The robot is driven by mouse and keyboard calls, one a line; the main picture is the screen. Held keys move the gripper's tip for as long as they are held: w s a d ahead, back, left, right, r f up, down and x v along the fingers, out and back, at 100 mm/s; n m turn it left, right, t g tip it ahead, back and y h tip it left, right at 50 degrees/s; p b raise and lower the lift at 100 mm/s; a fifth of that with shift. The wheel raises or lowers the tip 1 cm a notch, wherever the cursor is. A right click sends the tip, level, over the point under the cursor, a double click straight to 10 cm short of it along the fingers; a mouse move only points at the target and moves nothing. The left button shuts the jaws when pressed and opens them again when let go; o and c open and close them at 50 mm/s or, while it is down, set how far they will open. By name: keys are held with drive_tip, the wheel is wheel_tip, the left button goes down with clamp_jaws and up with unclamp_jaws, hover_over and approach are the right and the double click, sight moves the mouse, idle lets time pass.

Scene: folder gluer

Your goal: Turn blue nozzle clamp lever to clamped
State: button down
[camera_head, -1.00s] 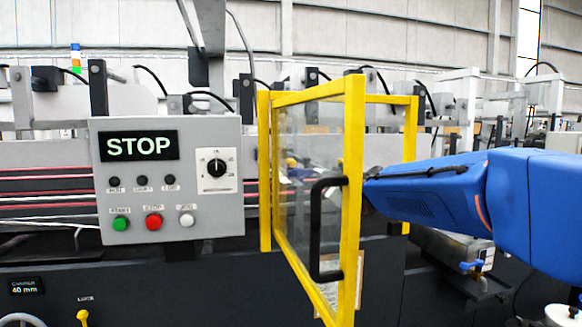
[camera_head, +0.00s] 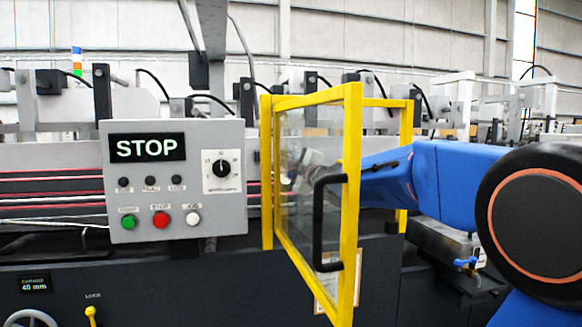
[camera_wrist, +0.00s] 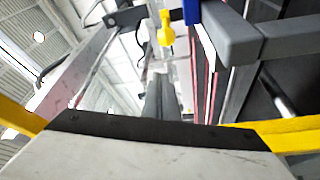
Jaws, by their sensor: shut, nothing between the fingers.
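A small blue lever (camera_head: 465,262) sits on a grey block at the lower right in the head view, below my arm. I cannot tell whether it is the nozzle clamp lever, nor its setting. In the wrist view a blue piece (camera_wrist: 191,12) shows at the top edge beside a yellow knob (camera_wrist: 166,30), both beyond my gripper. My gripper (camera_wrist: 162,98) appears as two dark fingers close together, shut and empty. In the head view its end is behind the yellow-framed guard door and blurred by the clear panel.
The guard door (camera_head: 349,200) stands swung outward, with a black handle (camera_head: 326,222), close to my forearm. A grey control panel (camera_head: 230,150) reading STOP is at the left. In the wrist view a grey bar (camera_wrist: 290,38) lies at the upper right and yellow bars flank the bottom.

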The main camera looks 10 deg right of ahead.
drive_tip(key=shift+w+d+f, duration=0.15)
drive_tip(key=shift+w+d, duration=0.3)
drive_tip(key=shift+w, duration=0.1)
drive_tip(key=shift+w+d+f, duration=0.15)
drive_tip(key=shift+w+d, duration=0.25)
drive_tip(key=shift+w, duration=0.1)
drive_tip(key=shift+d+f, duration=0.3)
drive_tip(key=shift+d, duration=0.35)
drive_tip(key=shift+d+f, duration=0.2)
drive_tip(key=shift+d, duration=0.75)
